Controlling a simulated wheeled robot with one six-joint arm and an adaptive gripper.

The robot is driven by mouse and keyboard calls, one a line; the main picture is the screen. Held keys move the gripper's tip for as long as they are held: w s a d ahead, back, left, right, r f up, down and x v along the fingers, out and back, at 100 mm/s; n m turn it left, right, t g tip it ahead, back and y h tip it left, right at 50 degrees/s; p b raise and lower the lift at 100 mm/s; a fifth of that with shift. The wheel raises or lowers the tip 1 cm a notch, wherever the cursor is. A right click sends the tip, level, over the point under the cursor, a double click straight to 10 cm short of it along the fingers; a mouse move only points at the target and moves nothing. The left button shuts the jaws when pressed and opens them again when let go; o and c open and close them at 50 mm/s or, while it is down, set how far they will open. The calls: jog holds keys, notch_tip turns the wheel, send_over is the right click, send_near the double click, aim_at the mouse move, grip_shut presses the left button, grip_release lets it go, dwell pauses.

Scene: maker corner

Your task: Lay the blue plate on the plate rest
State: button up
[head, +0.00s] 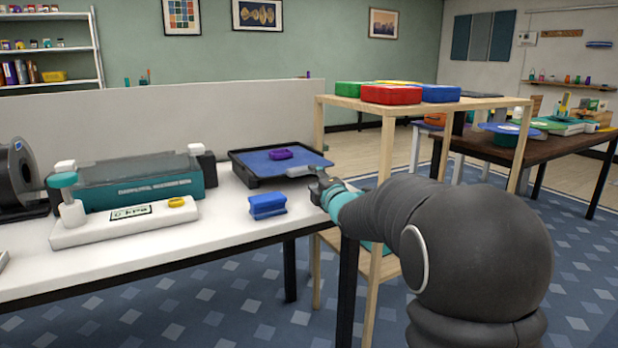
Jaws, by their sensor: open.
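A flat blue plate (258,163) lies in a black tray-like frame (243,174) at the right end of the white table, with a small purple piece on it. My gripper (318,182) is open at the table's right edge, just in front of the frame's right corner. It looks empty; its fingers are small and partly hidden by my wrist. I cannot tell whether it touches the frame. I cannot tell for sure which thing is the plate rest. A round blue disc (497,127) also shows on the brown table at the right.
A blue block (267,206) stands near the front edge of the white table (210,234). A wooden shelf (478,103) with coloured boxes stands close beyond my arm. The brown table (538,148) is farther right.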

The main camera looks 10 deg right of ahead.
jog(key=shift+s+d, duration=0.25)
jog(key=shift+s, duration=1.05)
jog(key=shift+s+d, duration=0.25)
jog(key=shift+s, duration=1.05)
jog(key=s+f+m+g+h, duration=0.1)
jog(key=s+f+m+g, duration=0.3)
jog(key=s, duration=0.9)
jog(key=s+a+f+m+g+h, duration=0.1)
jog(key=s+f+m+g, duration=0.3)
jog(key=s+m, duration=0.5)
jog(key=s+a+f+m+g+h, duration=0.1)
jog(key=s+f+m+g, duration=0.3)
jog(key=s, duration=1.5)
notch_tip(320, 180, down, 2)
jog(key=m, duration=0.3)
jog(key=shift+f, duration=0.15)
jog(key=shift+s+a, duration=0.1)
jog(key=shift+a, duration=0.1)
